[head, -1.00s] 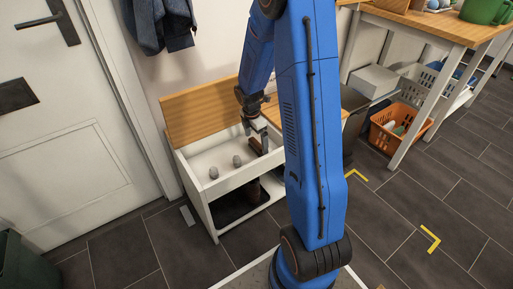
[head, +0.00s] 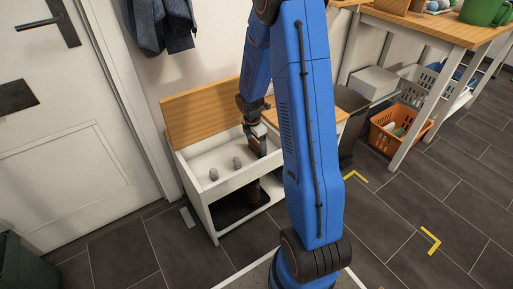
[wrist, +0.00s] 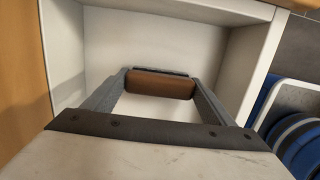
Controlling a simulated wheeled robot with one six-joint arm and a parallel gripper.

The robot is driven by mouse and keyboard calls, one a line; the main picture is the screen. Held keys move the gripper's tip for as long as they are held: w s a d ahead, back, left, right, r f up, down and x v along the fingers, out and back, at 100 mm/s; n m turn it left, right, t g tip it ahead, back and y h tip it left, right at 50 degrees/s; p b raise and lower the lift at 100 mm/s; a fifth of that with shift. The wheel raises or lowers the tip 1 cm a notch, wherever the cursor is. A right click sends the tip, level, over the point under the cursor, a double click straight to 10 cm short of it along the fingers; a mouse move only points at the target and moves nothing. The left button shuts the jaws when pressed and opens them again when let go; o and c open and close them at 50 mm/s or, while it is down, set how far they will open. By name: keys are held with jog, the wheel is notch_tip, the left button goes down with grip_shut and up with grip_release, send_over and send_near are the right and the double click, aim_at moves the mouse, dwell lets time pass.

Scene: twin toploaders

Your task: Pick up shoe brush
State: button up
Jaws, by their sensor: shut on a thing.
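The shoe brush (wrist: 160,84) shows in the wrist view as a brown block with a dark strip along its far edge. My gripper (wrist: 158,80) is shut on it, with one finger at each end. In the head view my gripper (head: 259,146) reaches down into the open left compartment of the white bench (head: 205,200), near its right end. The brush is mostly hidden there by the gripper and arm. I cannot tell whether the brush still touches the compartment floor.
The raised wooden lid (head: 205,108) stands behind the compartment. A workbench (head: 425,28) with an orange basket (head: 397,128) below stands right. The floor at right is clear.

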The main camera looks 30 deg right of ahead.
aim_at(257, 144)
notch_tip(257, 144, up, 10)
dwell(0.5)
